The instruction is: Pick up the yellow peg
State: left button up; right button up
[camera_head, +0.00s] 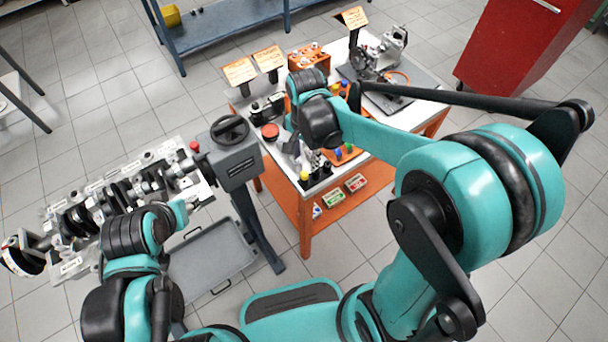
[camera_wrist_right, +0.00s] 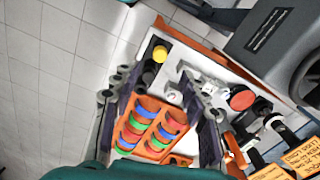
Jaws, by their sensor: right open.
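The yellow peg (camera_wrist_right: 160,53) shows as a round yellow top beside dark cylinders near the corner of the workbench. In the head view a yellow top (camera_head: 304,175) shows at the bench's near corner. My right gripper (camera_wrist_right: 160,112) is open and empty. Its two fingers span the orange tray of coloured rings in the wrist view, with the yellow top beyond, between the finger lines. In the head view the right wrist hides part of the bench. My left arm (camera_head: 150,230) is at the lower left, and its jaws cannot be made out.
The orange ring tray (camera_wrist_right: 145,127) holds red, green and blue rings. A red button (camera_wrist_right: 241,98) and black parts stand beside it. A grey engine stand (camera_head: 236,160) with a crankshaft assembly is left of the bench. A red cabinet (camera_head: 520,45) stands at the back right.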

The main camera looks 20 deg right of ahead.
aim_at(305, 173)
notch_tip(305, 173, down, 2)
jog(key=shift+s+a+b, duration=0.1)
jog(key=shift+s+b, duration=0.05)
jog(key=shift+b, duration=0.2)
notch_tip(305, 173, down, 5)
jog(key=shift+r+b, duration=0.1)
jog(key=shift+b, duration=1.1)
grip_shut()
